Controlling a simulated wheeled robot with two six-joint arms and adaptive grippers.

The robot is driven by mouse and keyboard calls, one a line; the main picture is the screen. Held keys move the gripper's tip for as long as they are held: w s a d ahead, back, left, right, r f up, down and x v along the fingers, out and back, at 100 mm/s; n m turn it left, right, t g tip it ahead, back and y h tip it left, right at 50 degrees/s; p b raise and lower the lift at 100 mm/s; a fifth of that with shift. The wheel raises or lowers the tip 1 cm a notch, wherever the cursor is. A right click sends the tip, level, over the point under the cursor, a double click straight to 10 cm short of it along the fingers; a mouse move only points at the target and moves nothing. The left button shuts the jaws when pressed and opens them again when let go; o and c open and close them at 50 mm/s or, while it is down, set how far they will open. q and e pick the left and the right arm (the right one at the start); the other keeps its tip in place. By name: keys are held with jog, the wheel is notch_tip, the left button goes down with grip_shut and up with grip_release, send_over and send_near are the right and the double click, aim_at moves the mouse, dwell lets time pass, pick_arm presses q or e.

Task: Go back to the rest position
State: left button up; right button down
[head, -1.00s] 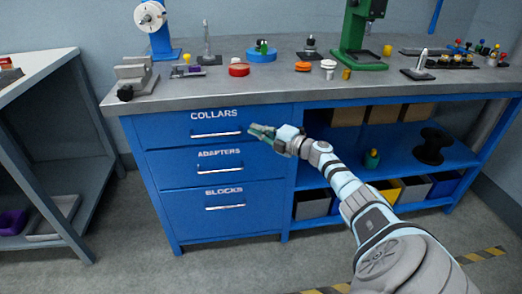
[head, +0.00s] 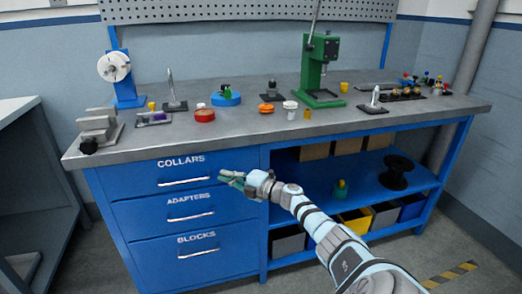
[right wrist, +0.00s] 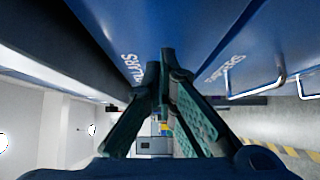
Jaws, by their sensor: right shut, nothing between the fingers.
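My right gripper (head: 231,178) is in front of the blue drawer cabinet, close to the right end of the COLLARS drawer (head: 220,163). In the right wrist view my right gripper (right wrist: 158,70) has its fingertips together with nothing between them, beside the blue drawer fronts. The COLLARS, ADAPTERS (head: 150,215) and BLOCKS (head: 160,262) drawers are all closed. The gripper is apart from the COLLARS handle (head: 185,182), to the right of it. My left gripper is not in view.
Bins and a black spool (head: 396,172) sit on the shelf below. Floor in front is clear.

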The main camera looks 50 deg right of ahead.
pick_arm(q)
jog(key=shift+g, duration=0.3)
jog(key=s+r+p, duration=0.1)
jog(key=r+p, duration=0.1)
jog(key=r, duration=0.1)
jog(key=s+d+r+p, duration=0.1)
jog(key=p, duration=0.1)
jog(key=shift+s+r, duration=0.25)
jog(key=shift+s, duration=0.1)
pick_arm(e)
jog(key=s, duration=1.1)
jog(key=shift+s+d, duration=0.2)
jog(key=shift+d, duration=0.15)
jog(key=shift+r, duration=0.1)
